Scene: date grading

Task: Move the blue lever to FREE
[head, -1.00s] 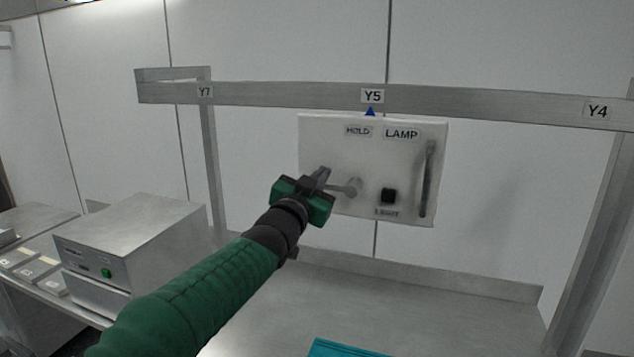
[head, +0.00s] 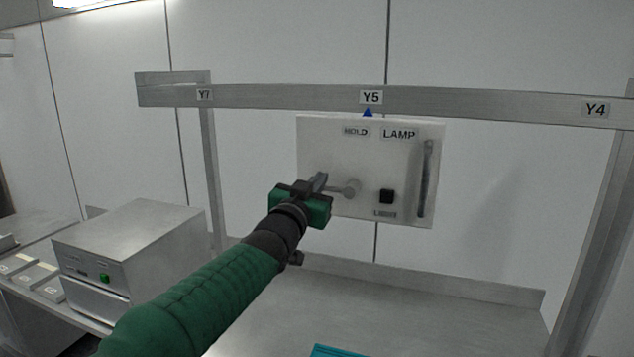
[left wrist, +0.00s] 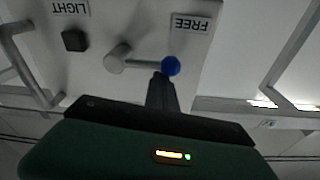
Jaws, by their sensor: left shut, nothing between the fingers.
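The lever's grey hub (head: 352,188) is on the white panel (head: 419,150) under Y5, with its rod running left toward my gripper. Its blue knob (left wrist: 171,66) shows in the left wrist view, beside the FREE label (left wrist: 190,24), which appears upside down there. My left gripper (head: 318,182) is shut and empty at the lever's left end. In the left wrist view its closed fingertips (left wrist: 161,80) are right at the knob; whether they touch cannot be told. In the head view my gripper hides the knob and the FREE label. The HOLD label (head: 355,131) is above the hub. My right gripper is not in view.
A black square button (head: 387,196) labelled LIGHT and a vertical handle bar (head: 425,178) are right of the lever. A metal rail (head: 480,102) crosses above the panel. A steel box (head: 130,245) stands at left. A teal item (head: 338,351) lies on the bench below.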

